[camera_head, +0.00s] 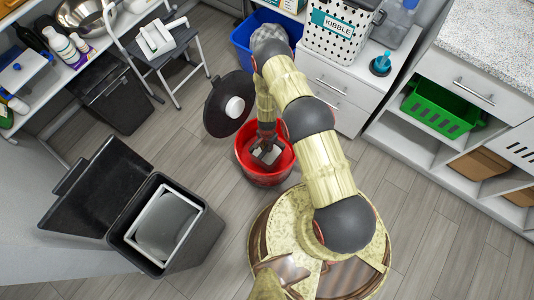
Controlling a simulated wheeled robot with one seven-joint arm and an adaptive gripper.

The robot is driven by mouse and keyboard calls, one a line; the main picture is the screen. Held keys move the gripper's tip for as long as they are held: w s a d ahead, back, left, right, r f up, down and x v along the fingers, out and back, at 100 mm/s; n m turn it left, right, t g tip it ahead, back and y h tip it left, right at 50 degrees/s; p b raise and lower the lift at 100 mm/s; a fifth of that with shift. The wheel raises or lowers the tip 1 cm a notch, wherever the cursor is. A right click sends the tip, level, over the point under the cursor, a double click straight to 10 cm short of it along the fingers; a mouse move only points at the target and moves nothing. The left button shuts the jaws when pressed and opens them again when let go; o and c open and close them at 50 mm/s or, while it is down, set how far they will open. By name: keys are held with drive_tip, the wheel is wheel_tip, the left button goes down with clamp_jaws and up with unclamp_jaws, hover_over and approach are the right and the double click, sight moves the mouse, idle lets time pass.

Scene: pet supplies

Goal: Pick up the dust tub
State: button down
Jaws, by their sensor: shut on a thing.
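My gripper (266,142) points down into the round red bucket (282,176) on the floor. It is shut on a small grey-white box-like tub (267,155) at the bucket's mouth, likely the dust tub. The fingers cover part of this tub, and its contact with the bucket is too small to tell. A black round lid with a white knob (216,118) is tilted up at the bucket's left side.
An open black bin (197,246) with a pale liner stands front left. A folding stool (172,58) and black container (117,100) are behind left. A blue bin (243,40) and white drawers (345,97) stand behind. Grey floor (400,220) is clear at right.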

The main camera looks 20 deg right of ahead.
drive_tip(key=shift+r, duration=0.1)
wheel_tip(320, 180, up, 10)
drive_tip(key=p, duration=0.5)
